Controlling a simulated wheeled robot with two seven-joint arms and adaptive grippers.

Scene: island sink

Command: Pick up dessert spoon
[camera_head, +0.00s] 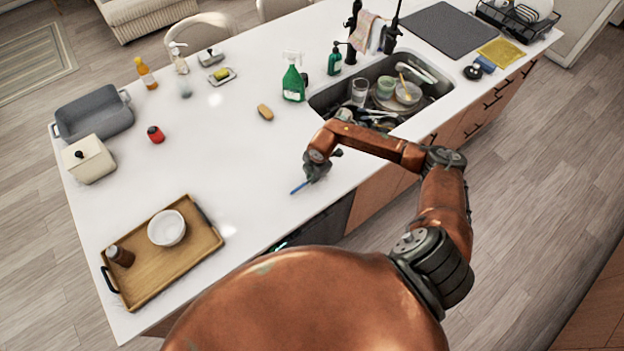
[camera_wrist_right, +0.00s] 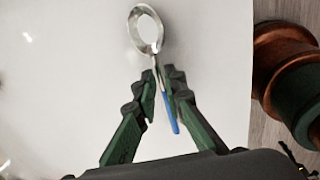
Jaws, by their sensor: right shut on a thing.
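The dessert spoon has a shiny metal bowl and a blue handle. In the right wrist view the spoon (camera_wrist_right: 148,34) lies between my right gripper's fingertips (camera_wrist_right: 162,78), with the bowl beyond the tips and the blue handle back between the fingers. In the head view my right gripper (camera_head: 313,172) is over the near side of the white island top, and the spoon's blue handle (camera_head: 298,187) sticks out to its lower left. The fingers are shut on the spoon. I cannot tell whether the spoon still touches the counter. My left gripper is not in view.
The sink (camera_head: 440,88) with dishes is behind and right of my right gripper. A wooden tray (camera_head: 150,283) with a white bowl (camera_head: 166,228) and brown jar (camera_head: 121,256) is at the left. A sponge (camera_head: 265,112) and green spray bottle (camera_head: 293,84) stand farther back. The counter's middle is clear.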

